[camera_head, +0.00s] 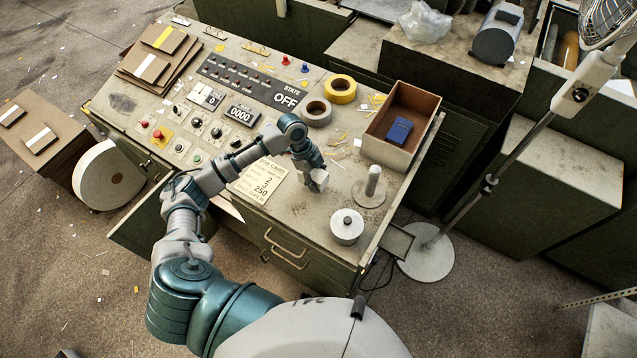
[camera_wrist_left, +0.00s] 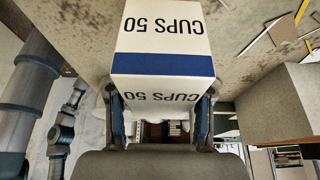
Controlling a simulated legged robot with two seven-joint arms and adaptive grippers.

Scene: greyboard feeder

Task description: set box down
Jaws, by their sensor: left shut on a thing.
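A white box (camera_wrist_left: 165,90) marked CUPS 50 with a blue band fills the middle of the left wrist view. My left gripper (camera_wrist_left: 160,118) is shut on it, with a finger at each side. Whether the box touches the console top is hard to tell. My right gripper is not in view.
A round-based post (camera_head: 369,188) and a white roll (camera_head: 347,226) stand right of the gripper. An open cardboard tray (camera_head: 376,127) holding a blue box (camera_head: 399,130) is behind. Tape rolls (camera_head: 317,112) and a paper card (camera_head: 263,181) lie nearby. Bare surface lies below the gripper.

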